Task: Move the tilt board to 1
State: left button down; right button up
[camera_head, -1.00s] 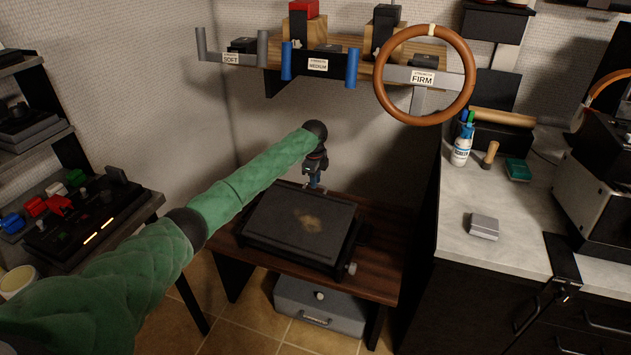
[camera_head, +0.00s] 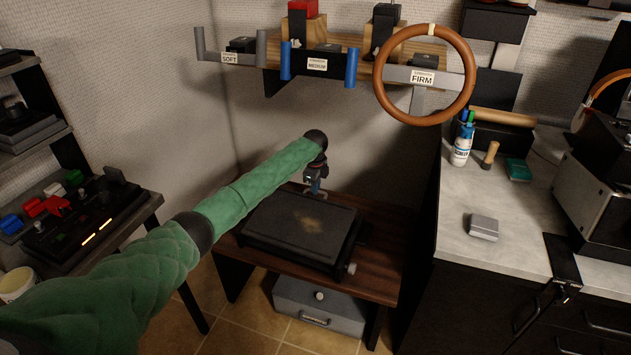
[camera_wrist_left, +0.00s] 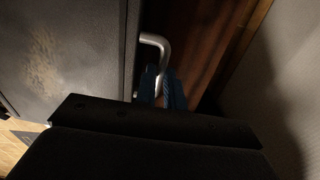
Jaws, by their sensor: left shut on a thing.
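The tilt board (camera_head: 297,226) is a dark flat panel with a worn tan patch, set on a low wooden table. It fills the left of the left wrist view (camera_wrist_left: 55,60), with a bent metal handle (camera_wrist_left: 155,44) at its edge. My left gripper (camera_head: 315,188) is at the board's far edge, under the end of my green-sleeved arm. In the left wrist view its blue fingers (camera_wrist_left: 162,88) are closed around the handle. A small knob (camera_head: 351,268) sits at the board's near right corner. I see no number scale on the board. My right gripper is out of view.
The wooden table (camera_head: 385,284) has bare room right of the board. A grey box (camera_head: 318,308) stands below it. A steering wheel (camera_head: 424,75) hangs on the wall rack above. A counter (camera_head: 520,232) stands at right, and a control panel (camera_head: 85,222) at left.

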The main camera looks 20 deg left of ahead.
pick_arm(q)
jog(key=shift+w, duration=0.1)
jog(key=shift+r, duration=0.1)
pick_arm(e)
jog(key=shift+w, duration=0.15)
pick_arm(q)
jog(key=c, duration=1.8)
grip_release()
jog(key=shift+r, duration=0.15)
jog(key=shift+o, duration=0.2)
jog(key=r, duration=0.6)
jog(key=shift+s+r, duration=0.1)
jog(key=shift+s, duration=0.15)
jog(key=shift+r, duration=0.7)
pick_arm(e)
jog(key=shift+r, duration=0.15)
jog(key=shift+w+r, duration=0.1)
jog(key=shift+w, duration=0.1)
